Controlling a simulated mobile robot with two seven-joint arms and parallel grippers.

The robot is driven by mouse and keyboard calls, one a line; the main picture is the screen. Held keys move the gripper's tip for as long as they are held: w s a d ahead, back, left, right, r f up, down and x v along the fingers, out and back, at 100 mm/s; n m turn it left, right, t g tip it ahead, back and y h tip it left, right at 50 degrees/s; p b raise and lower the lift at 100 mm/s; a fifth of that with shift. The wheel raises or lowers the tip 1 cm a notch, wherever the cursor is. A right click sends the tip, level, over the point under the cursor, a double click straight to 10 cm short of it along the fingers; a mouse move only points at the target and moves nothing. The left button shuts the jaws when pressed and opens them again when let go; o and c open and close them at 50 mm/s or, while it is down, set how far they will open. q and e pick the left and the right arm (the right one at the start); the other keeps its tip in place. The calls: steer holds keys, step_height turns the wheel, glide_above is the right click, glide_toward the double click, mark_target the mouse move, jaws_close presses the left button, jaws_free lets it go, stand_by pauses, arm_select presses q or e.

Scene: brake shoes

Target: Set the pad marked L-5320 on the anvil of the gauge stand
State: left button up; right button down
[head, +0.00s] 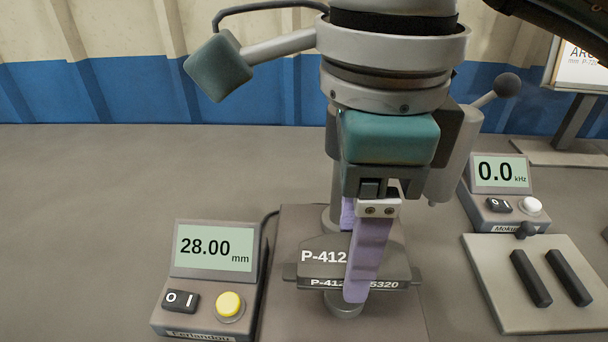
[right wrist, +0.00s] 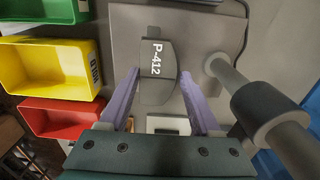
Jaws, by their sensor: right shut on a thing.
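A dark grey brake pad (head: 398,262) is marked P-412 on its face; its front edge reads P-412 and a partly covered code ending in 5320. My right gripper (head: 352,258) is shut on this pad, one purple finger in front and one behind. In the right wrist view the pad (right wrist: 157,88) lies between both fingers. The pad is held level over the gauge stand's round anvil (head: 345,311); I cannot tell whether they touch. The stand's base plate (head: 292,235) is below, and its column (right wrist: 225,72) shows in the wrist view. My left gripper is not in view.
A readout box (head: 213,248) beside the stand shows 28.00 mm. Another readout (head: 500,174) at the right shows 0.0 kHz, behind a plate with two dark bars (head: 530,278). Yellow (right wrist: 45,65), red (right wrist: 60,115) and green (right wrist: 40,12) bins show in the wrist view. The table's left is clear.

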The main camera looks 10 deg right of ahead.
steer(key=shift+f, duration=2.1)
steer(key=shift+b, duration=0.3)
steer(key=shift+f, duration=0.2)
steer(key=shift+c, duration=0.5)
jaws_free()
step_height(320, 180, up, 12)
steer(key=shift+r+p, duration=0.2)
steer(key=shift+p, duration=0.4)
